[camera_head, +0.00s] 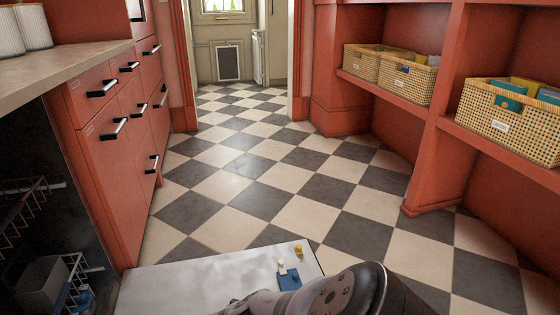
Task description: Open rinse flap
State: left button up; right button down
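The dishwasher door (190,287) is folded down flat, its pale inner panel facing up. Near its right end is a small blue part (289,280) with a small white piece (281,267) at its upper left. A small yellow part (299,250) sits beyond them, near the panel's far right corner. I cannot tell which of these is the rinse flap or whether it is open. My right arm enters at the bottom right, its gripper (240,304) low over the door, left of the blue part. Its fingers are mostly cut off and unclear. My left gripper is out of view.
The dishwasher's dark interior with a wire rack (72,283) is at the left. Red drawers (115,135) with black handles stand beyond it, under a counter (60,66). Red shelving (432,130) with woven baskets (515,119) lines the right. The checkered floor (265,190) between is clear.

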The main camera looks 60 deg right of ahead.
jog(key=shift+w+a, duration=0.1)
dwell(0.4)
jog(key=c, duration=1.5)
grip_release()
jog(key=shift+o, duration=0.2)
